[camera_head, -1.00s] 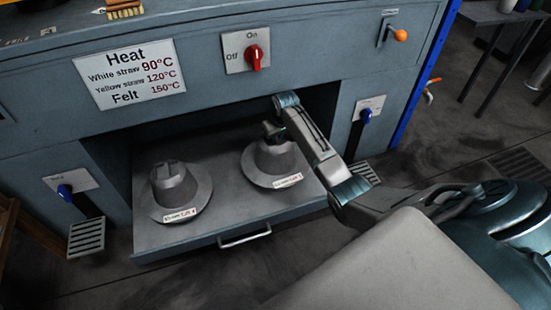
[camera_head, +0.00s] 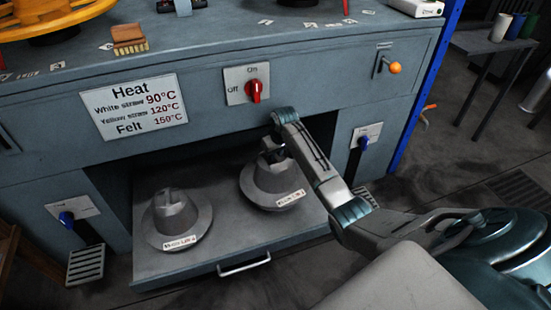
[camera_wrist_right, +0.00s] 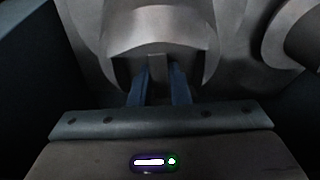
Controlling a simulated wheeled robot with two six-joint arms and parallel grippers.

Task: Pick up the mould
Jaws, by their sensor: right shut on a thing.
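Two grey metal hat moulds with wide brims and front labels are at the pulled-out drawer. The right mould (camera_head: 268,182) is held by my right gripper (camera_head: 273,154), which comes down on it from above. In the right wrist view the blue fingers (camera_wrist_right: 160,88) are shut on a narrow upright tab (camera_wrist_right: 157,70) on top of this mould (camera_wrist_right: 155,25). It appears slightly raised off the drawer floor. The left mould (camera_head: 176,214) stands upright on the drawer; part of a mould brim shows in the right wrist view (camera_wrist_right: 282,40). My left gripper is out of view.
The drawer (camera_head: 215,249) has a front handle (camera_head: 244,265). Above its opening are a heat sign (camera_head: 134,106) and a red switch (camera_head: 254,90). Blue levers (camera_head: 66,218) (camera_head: 364,142) flank it. The worktop carries a brush (camera_head: 129,38).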

